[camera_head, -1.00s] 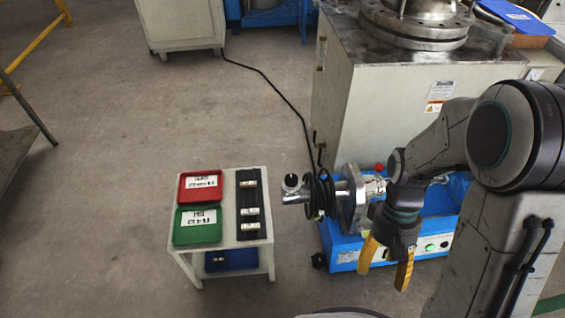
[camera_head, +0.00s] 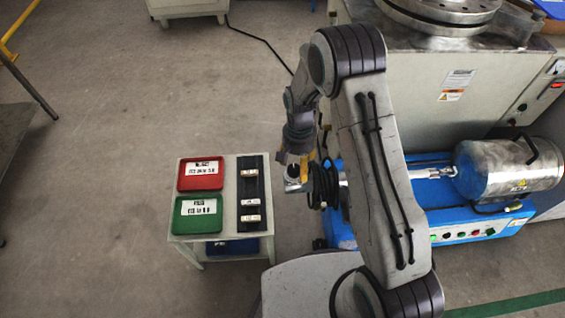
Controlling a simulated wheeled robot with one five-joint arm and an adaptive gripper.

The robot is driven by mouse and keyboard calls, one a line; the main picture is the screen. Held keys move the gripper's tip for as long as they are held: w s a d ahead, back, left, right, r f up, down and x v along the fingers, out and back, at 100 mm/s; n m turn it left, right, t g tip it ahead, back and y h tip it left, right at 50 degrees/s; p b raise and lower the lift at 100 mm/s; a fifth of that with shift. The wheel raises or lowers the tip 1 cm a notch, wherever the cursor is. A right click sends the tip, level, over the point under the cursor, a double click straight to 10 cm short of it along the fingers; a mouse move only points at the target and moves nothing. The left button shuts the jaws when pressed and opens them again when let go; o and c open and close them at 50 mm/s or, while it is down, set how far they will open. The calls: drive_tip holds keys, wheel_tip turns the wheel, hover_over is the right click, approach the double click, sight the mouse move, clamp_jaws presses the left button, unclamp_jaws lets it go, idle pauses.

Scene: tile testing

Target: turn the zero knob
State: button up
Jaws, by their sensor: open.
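The knob (camera_head: 292,171) is small, with a dark round top and a pale rim. It sits at the left end of a silver shaft, beside a coiled black cable (camera_head: 322,185). I take it for the zero knob; no label on it can be read. My gripper (camera_head: 296,159) is open, with its yellow fingers pointing down around the knob's far side in the picture. The fingertips are partly hidden, and I cannot tell whether they touch the knob. My arm hides part of the shaft and the blue machine (camera_head: 470,222) behind it.
A small white table (camera_head: 178,215) stands left of the knob, with a red tray (camera_head: 200,184), a green tray (camera_head: 196,225) and a black strip (camera_head: 250,176) holding several small pieces. A steel cylinder (camera_head: 505,170) lies at right.

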sight(294, 168)
drive_tip(key=shift+w+a+r+m+t, duration=0.1)
drive_tip(key=shift+w+a+m+t, duration=0.25)
drive_tip(key=shift+w+m, duration=0.4)
drive_tip(key=shift+w+a+m+t, duration=0.2)
drive_tip(key=shift+w+m, duration=0.5)
drive_tip(key=shift+m, duration=0.55)
drive_tip(key=shift+f, duration=0.5)
drive_tip(key=shift+f+b, duration=1.2)
drive_tip(key=shift+f, duration=2)
drive_tip(key=shift+o, duration=0.2)
drive_tip(key=c, duration=1.2)
drive_tip(key=shift+c, duration=0.2)
